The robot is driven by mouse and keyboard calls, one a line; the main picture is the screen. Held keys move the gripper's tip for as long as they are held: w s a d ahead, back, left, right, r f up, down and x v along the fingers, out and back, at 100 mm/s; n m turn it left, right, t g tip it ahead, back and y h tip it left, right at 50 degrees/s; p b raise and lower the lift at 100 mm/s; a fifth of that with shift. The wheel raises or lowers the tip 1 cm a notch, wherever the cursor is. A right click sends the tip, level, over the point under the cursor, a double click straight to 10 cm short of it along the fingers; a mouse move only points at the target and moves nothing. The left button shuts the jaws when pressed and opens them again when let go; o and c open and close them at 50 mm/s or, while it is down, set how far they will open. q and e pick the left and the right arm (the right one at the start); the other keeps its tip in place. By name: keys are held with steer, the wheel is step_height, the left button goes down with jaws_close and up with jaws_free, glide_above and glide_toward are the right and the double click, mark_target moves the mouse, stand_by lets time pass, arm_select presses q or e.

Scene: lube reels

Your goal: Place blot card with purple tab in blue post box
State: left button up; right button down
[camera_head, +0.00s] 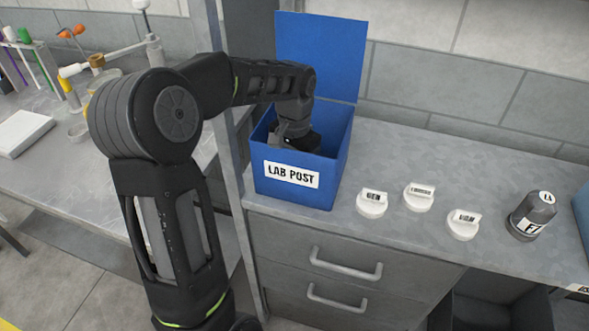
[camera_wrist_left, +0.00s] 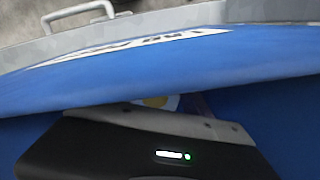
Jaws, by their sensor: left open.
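The blue post box (camera_head: 335,165), labelled LAB POST, stands on the grey counter with its lid raised at the back. My left arm reaches over it, and my left gripper (camera_head: 296,138) points down inside the box, open. Its fingertips are hidden behind the front wall. In the left wrist view, the box's front wall (camera_wrist_left: 170,75) crosses the picture. Just beyond the gripper body, a small pale piece with a yellow spot (camera_wrist_left: 156,101) and a purple patch (camera_wrist_left: 200,104) show inside the box. They look like part of the blot card, mostly hidden. My right gripper is not in view.
Several white labelled caps (camera_head: 419,198) and a dark bottle (camera_head: 531,216) stand on the counter right of the box. A grey post (camera_head: 228,130) rises left of the box. A lower bench with a tube rack (camera_head: 28,60) and a white block (camera_head: 20,132) is at left.

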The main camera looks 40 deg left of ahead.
arm_select(q)
step_height(320, 180, up, 12)
steer(key=p, duration=0.1)
steer(key=shift+r, duration=0.15)
stand_by(0.7)
